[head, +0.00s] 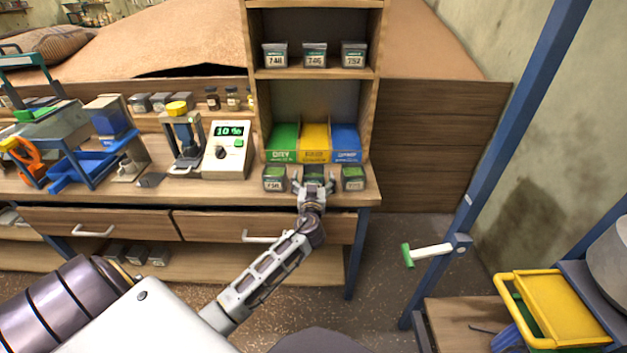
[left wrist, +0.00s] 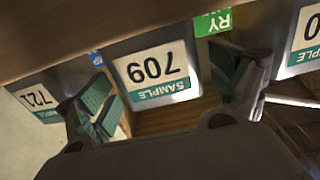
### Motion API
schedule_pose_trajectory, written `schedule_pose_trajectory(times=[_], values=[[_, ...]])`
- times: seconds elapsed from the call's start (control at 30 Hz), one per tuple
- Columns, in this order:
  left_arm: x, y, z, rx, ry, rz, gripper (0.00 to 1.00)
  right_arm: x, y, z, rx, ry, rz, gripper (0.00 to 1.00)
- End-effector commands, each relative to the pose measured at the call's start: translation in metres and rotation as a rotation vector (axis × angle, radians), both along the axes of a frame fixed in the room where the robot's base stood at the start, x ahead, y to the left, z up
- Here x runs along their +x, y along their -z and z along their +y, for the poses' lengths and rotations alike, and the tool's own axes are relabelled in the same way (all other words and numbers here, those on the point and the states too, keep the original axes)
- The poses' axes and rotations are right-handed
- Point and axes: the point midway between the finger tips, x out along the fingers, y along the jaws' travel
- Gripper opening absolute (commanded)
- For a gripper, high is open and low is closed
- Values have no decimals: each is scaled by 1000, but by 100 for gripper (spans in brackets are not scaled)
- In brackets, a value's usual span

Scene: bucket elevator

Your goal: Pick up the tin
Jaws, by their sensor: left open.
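Three small dark tins with green-marked lids and white labels stand in a row on the front of the bench. My left gripper (head: 314,186) is open at the middle tin (head: 314,170), its fingers to either side of it. In the left wrist view, which is upside down, this tin (left wrist: 155,75) reads SAMPLE 709 and sits between the green-padded fingers (left wrist: 160,92). I cannot tell whether the pads touch it. The tin labelled 721 (head: 353,179) is on the right, and another tin (head: 274,179) is on the left. My right gripper is out of view.
Green (head: 284,142), yellow (head: 315,142) and blue (head: 345,142) bins stand just behind the tins. More tins sit on the shelf (head: 314,73) above. A meter reading 10% (head: 228,150) is to the left. A blue post (head: 500,150) rises at the right.

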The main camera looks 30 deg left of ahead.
Motion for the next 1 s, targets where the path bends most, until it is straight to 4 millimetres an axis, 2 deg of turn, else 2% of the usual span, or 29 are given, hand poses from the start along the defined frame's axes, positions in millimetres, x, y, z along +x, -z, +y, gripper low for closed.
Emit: schedule_pose_trajectory(times=[0.3, 0.83, 1.0], values=[[21, 0, 13, 1, 0, 1, 93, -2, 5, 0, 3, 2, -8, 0], [23, 0, 14, 0, 0, 0, 93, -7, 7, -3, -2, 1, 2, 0], [22, 0, 14, 0, 0, 0, 72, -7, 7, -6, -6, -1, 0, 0]])
